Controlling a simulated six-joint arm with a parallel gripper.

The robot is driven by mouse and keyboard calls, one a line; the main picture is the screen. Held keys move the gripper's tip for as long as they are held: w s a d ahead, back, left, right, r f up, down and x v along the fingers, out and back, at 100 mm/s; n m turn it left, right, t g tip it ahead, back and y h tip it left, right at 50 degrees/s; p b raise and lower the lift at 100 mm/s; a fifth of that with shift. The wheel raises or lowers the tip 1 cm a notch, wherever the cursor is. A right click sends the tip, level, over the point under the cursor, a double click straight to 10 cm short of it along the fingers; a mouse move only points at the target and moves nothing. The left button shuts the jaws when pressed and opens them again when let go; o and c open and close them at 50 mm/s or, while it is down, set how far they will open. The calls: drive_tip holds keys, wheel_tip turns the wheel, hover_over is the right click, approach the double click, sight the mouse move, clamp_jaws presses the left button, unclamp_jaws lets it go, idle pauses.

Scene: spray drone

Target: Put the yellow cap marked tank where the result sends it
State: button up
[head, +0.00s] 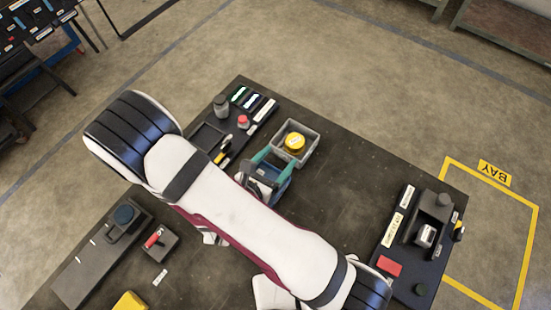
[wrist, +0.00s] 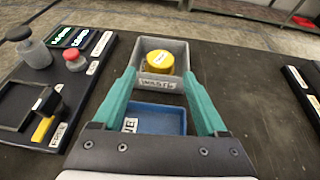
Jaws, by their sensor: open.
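The yellow cap (head: 294,142) lies in the grey bin (head: 311,151). In the wrist view the cap (wrist: 160,60) shows a small label too blurred to read, and the bin (wrist: 158,84) is labelled WASTE. My gripper (head: 276,158) is open and empty, its teal fingers apart over the blue bin (wrist: 154,112), whose label is partly hidden. The fingertips (wrist: 160,73) point towards the grey bin, and neither visibly touches the cap. A dark panel (wrist: 92,70) at left carries small displays (wrist: 70,37) with lit green marks that I cannot read.
On the panel are a red button (wrist: 75,59), a grey bottle (wrist: 35,53) and a shallow black tray (wrist: 20,105). Another dark station (head: 425,240) stands at the table's right. A red-handled lever (head: 153,240) is at lower left. The table between bins and right station is clear.

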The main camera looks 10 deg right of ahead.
drive_tip(key=shift+s+r, duration=0.2)
drive_tip(key=shift+r, duration=0.2)
drive_tip(key=s+d+r+m+g+h, duration=0.3)
drive_tip(key=s+d+r+m+g, duration=0.6)
drive_tip(key=m, duration=0.7)
drive_tip(key=s+a+r+m+g+y, duration=0.2)
drive_tip(key=s+r+m+g+y, duration=0.2)
drive_tip(key=s+m+y, duration=0.55)
drive_tip(key=a+r+m+t+y, duration=0.2)
drive_tip(key=a+r+m+y, duration=0.1)
drive_tip(key=a+m, duration=0.4)
drive_tip(key=shift+w+a+r+m+t+y, duration=0.15)
drive_tip(key=shift+w+a+m+t+y, duration=0.25)
drive_tip(key=shift+y, duration=0.25)
